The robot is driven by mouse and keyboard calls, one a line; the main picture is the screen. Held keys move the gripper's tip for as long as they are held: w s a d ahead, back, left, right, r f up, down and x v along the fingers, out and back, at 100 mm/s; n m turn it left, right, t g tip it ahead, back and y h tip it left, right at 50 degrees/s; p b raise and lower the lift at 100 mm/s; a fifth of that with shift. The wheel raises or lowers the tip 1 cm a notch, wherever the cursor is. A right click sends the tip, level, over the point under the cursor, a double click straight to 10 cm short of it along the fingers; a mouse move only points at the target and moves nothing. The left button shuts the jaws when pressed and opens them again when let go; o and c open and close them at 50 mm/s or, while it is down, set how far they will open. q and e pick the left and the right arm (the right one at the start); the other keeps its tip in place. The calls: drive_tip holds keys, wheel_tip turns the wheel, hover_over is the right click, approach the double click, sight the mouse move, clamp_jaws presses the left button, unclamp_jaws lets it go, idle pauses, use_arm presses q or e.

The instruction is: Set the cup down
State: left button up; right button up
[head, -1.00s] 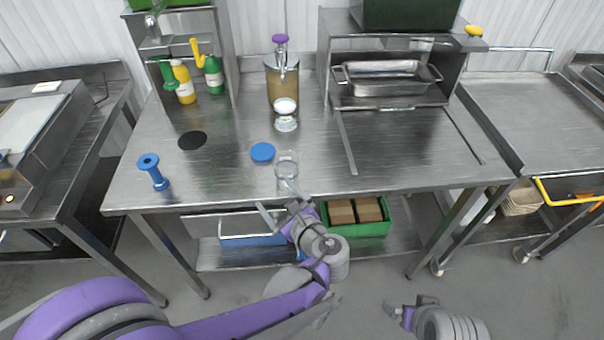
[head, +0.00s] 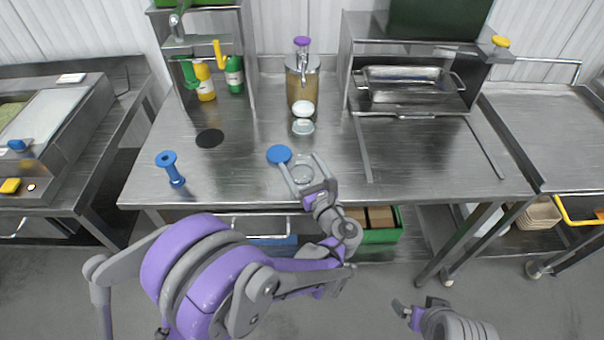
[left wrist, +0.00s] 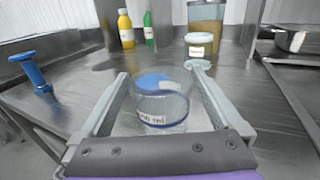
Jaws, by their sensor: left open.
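A clear cup (head: 302,174) stands upright at the front of the steel table, just right of a blue disc. It shows in the left wrist view (left wrist: 160,108) with a white label and a dark line around it. My left gripper (head: 298,162) is open, its fingers on either side of the cup. In the left wrist view the fingers (left wrist: 158,74) show gaps to the cup's walls. The cup appears to rest on the table. My right gripper (head: 408,311) is low at the right, in front of the table; its jaw opening is unclear.
The blue disc (head: 279,154) lies just behind the cup. A white-lidded jar (head: 303,127) and a tall dispenser (head: 302,88) stand farther back. A blue spool-shaped stand (head: 171,170) is at left, near a black disc (head: 210,138). The right front tabletop is clear.

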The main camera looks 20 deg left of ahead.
sight(297, 159)
use_arm(q)
drive_tip(key=x, duration=0.3)
drive_tip(key=shift+w+f, duration=0.1)
drive_tip(key=shift+w, duration=0.05)
drive_tip(key=shift+c, duration=0.4)
drive_tip(key=c, duration=1.1)
wheel_tip(297, 159, up, 10)
drive_tip(key=shift+f+p, duration=0.1)
drive_tip(key=shift+p, duration=0.6)
